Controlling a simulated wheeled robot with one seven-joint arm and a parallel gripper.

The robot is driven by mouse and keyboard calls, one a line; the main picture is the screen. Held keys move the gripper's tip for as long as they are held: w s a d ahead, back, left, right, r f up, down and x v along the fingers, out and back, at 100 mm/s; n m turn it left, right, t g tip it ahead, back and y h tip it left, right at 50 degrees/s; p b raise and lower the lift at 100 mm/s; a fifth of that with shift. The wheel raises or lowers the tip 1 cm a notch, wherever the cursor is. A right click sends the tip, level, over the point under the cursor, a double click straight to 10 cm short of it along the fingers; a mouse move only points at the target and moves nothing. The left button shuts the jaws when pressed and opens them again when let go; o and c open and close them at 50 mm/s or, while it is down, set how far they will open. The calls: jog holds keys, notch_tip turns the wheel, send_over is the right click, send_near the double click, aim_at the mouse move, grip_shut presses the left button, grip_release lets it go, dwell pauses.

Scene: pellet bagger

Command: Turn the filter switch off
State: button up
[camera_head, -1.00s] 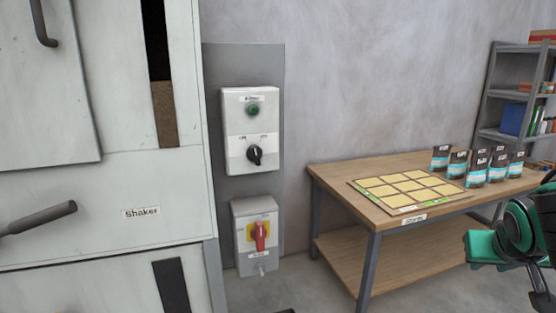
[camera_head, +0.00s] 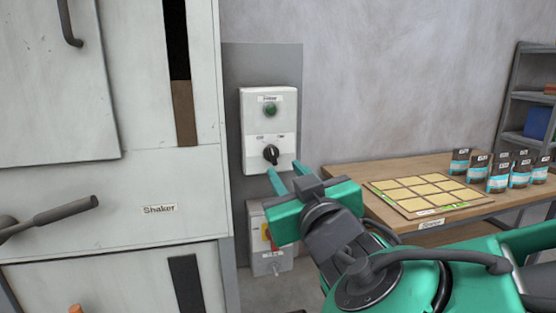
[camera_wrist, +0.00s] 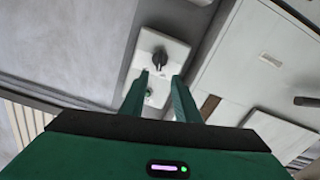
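A white control box (camera_head: 252,125) is fixed to a grey panel on the wall. It has a green round button (camera_head: 270,110) on top and a black rotary knob (camera_head: 271,154) below; the small labels are too blurred to read surely. My gripper (camera_head: 286,172) is open and empty, with its two fingers pointing at the box just below the knob. In the wrist view, the knob (camera_wrist: 160,58) lies ahead of and between the fingers, apart from them. The green button (camera_wrist: 149,91) also shows between the fingers there. The knob's exact setting is hard to tell.
A white shaker cabinet (camera_head: 110,180) with a protruding handle (camera_head: 50,216) stands left. At right, a wooden table (camera_head: 375,170) holds a grid board (camera_head: 425,193) and several pouches (camera_head: 500,172).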

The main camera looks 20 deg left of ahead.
aim_at(274, 155)
jog(key=x, duration=1)
jog(key=shift+d, duration=0.15)
grip_shut()
